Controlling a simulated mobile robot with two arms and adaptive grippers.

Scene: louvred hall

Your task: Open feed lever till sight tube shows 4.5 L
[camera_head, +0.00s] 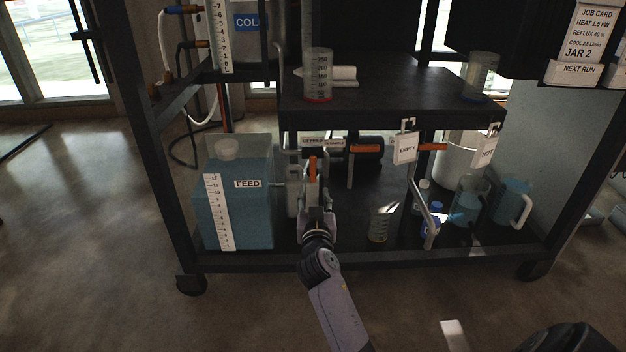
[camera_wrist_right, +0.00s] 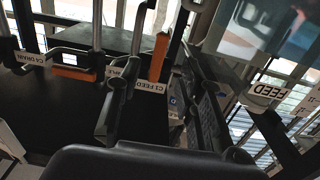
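The blue feed tank (camera_head: 235,215), marked FEED, stands on the lower shelf at left, with a white number strip (camera_head: 217,210) on its front. An orange lever (camera_head: 312,165) stands upright right of it. In the right wrist view the orange lever (camera_wrist_right: 158,57) is by a tag reading C1 FEED (camera_wrist_right: 148,86). My right gripper (camera_head: 314,192) is just below and in front of the lever. Its fingers look apart, and I see no clear grip on the lever. A numbered strip in litres (camera_head: 220,38) is at upper left by the COL sign; its level is unreadable. My left gripper is out of view.
Other orange handles (camera_head: 433,147) sit under the upper shelf (camera_head: 410,82). A graduated cylinder (camera_head: 318,75) stands above. Beakers (camera_head: 380,224), blue jugs (camera_head: 511,203) and a white bucket (camera_head: 456,155) crowd the lower right. Floor in front is mostly clear.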

